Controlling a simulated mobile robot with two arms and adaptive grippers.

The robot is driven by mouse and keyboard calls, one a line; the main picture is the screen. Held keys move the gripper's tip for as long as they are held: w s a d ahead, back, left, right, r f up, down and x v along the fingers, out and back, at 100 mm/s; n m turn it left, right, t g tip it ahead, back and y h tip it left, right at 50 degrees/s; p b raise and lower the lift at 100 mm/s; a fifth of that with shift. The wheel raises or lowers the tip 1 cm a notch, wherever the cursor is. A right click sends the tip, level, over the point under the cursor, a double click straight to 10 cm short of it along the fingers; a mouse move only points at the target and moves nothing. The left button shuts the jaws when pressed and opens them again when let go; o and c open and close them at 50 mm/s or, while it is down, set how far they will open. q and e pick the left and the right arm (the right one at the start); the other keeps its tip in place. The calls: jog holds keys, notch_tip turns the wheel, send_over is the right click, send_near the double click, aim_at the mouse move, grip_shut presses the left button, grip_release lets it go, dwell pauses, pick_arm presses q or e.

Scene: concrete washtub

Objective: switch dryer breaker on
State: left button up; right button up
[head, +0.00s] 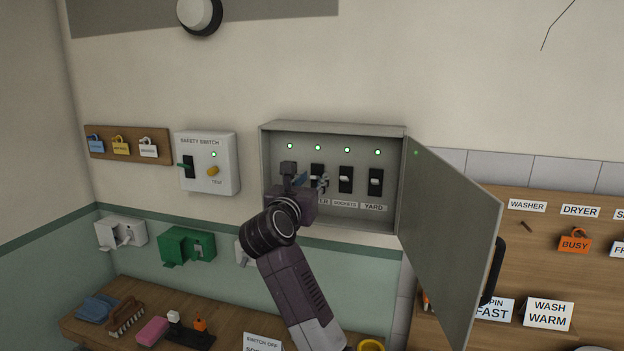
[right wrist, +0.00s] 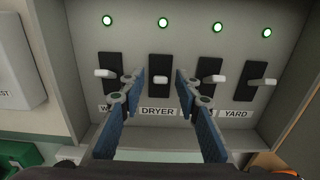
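The dryer breaker (right wrist: 160,66) is a black plate with a white lever (right wrist: 160,79), above the label DRYER (right wrist: 158,111). Its lever juts out toward the camera; I cannot tell whether it is up or down. The green lamp (right wrist: 163,22) above it is lit. My right gripper (right wrist: 159,84) is open, one fingertip on each side of the lever, with gaps between. In the head view my right gripper (head: 308,184) is inside the open breaker box (head: 333,130) and partly hides the dryer breaker (head: 317,170). My left gripper is not in view.
The sockets breaker (head: 345,173) and yard breaker (head: 376,176) stand to the right; the washer breaker (right wrist: 108,65) is left. The box's grey door (head: 450,230) hangs open on the right. A safety switch box (head: 207,163) is on the wall left.

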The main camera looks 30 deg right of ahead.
grip_shut()
jog(key=shift+r+p, duration=0.25)
jog(key=shift+p, duration=0.25)
jog(key=shift+w+r+g+y+p, duration=0.1)
jog(key=shift+r+g+y+p, duration=0.15)
jog(key=shift+g+y+p, duration=0.45)
jog(key=shift+d+f+p, duration=0.1)
jog(key=shift+p, duration=0.35)
